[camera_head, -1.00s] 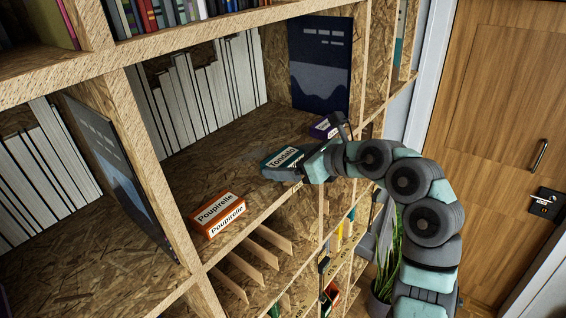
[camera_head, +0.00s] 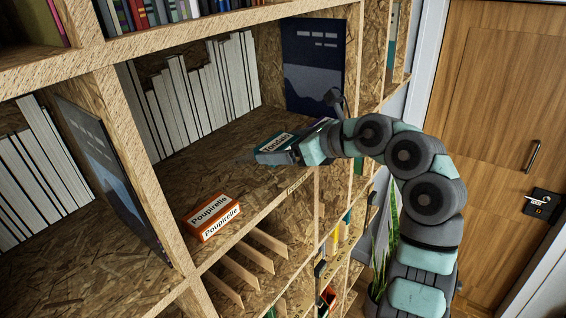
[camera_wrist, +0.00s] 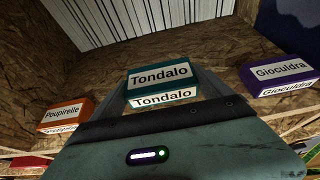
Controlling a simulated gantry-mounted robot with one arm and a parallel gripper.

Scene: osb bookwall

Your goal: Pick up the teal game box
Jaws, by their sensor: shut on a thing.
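The teal game box (camera_head: 273,147), labelled "Tondalo", is on or just above the OSB shelf in the middle compartment; I cannot tell whether it touches the board. My gripper (camera_head: 276,155) reaches in from the right and is shut on the box. It also shows in the wrist view (camera_wrist: 163,98), one finger along each side of the box. The gripper body hides part of the box's lower front.
An orange "Poupirelle" box (camera_head: 211,216) lies on the shelf to the left. White books (camera_head: 190,95) line the back, and a dark picture panel (camera_head: 313,65) stands at the back right.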

